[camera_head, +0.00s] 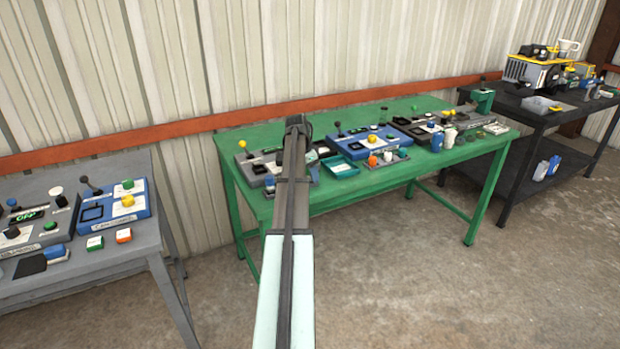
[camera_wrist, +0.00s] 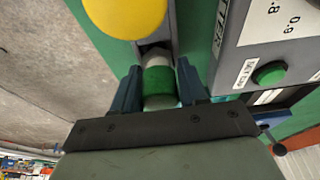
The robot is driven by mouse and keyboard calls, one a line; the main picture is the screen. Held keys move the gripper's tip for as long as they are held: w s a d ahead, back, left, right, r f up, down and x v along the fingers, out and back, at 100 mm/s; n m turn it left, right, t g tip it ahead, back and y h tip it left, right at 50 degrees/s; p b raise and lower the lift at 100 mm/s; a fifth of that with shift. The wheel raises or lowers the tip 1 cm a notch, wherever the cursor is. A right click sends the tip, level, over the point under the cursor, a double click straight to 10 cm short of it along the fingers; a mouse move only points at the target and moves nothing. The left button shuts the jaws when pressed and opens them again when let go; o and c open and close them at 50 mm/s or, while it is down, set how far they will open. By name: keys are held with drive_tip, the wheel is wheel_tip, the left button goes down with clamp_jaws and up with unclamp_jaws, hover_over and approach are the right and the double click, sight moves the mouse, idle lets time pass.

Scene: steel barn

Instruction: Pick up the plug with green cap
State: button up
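In the wrist view a plug with a green cap (camera_wrist: 160,86) lies between the two fingers of my gripper (camera_wrist: 160,84). It is a short cylinder with a green band and pale grey ends. A finger stands close on each side of it; whether both fingers press on it I cannot tell. In the head view my arm reaches over the near left part of the green table (camera_head: 232,143). My fingertips and this plug are hidden behind the arm there.
In the wrist view a yellow ball knob (camera_wrist: 125,14) is just beyond the fingertips. A grey panel with a green button (camera_wrist: 270,72) stands to the right. In the head view, blue panels (camera_head: 358,144) and small parts crowd the table. A grey table (camera_head: 110,262) stands left.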

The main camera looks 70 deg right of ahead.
drive_tip(key=c, duration=0.6)
drive_tip(key=shift+c, duration=0.2)
